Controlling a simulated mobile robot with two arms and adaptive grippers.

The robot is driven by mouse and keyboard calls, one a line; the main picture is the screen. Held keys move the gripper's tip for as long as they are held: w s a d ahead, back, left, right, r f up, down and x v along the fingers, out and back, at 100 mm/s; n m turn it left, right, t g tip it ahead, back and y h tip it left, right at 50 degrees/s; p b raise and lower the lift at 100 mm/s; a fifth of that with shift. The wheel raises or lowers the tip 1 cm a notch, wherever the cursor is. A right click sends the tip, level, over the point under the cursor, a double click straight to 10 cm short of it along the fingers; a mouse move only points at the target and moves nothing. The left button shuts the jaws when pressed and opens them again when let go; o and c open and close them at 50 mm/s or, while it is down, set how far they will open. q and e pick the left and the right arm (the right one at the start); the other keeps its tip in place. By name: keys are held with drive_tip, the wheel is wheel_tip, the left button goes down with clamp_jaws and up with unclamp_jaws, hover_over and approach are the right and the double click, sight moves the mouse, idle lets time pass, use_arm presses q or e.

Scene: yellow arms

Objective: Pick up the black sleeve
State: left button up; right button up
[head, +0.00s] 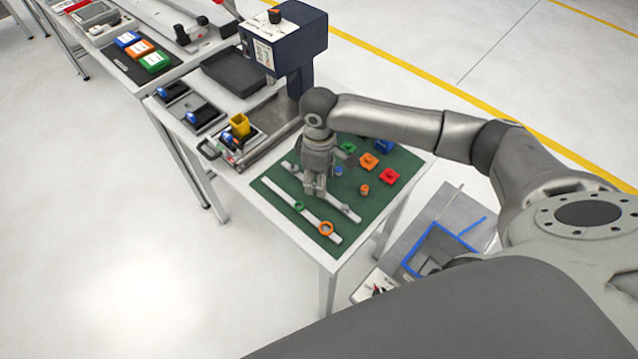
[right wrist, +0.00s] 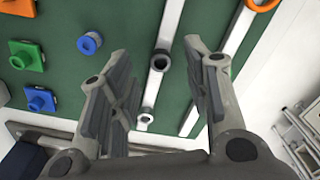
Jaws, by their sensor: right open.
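The black sleeve (right wrist: 160,61) is a small dark ring on a white rail (right wrist: 170,25) over the green mat in the right wrist view. It lies between the lines of my right gripper's two fingers, with clear space on both sides. My right gripper (right wrist: 157,55) is open and empty, pointing down above this rail. In the head view my right gripper (head: 316,190) hangs over the rear rail (head: 343,208) and hides the sleeve. Its height above the sleeve is hard to tell. My left gripper is not in view.
The front rail carries a green ring (head: 299,205) and an orange ring (head: 326,228). A paler ring (right wrist: 147,117) sits on the sleeve's rail. Coloured blocks, including a red block (head: 389,176), stand right of my gripper. A dark press (head: 285,45) stands behind.

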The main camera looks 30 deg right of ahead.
drive_tip(key=shift+f, duration=0.9)
drive_tip(key=shift+c, duration=1.5)
drive_tip(key=c, duration=0.5)
drive_tip(key=shift+c, duration=0.7)
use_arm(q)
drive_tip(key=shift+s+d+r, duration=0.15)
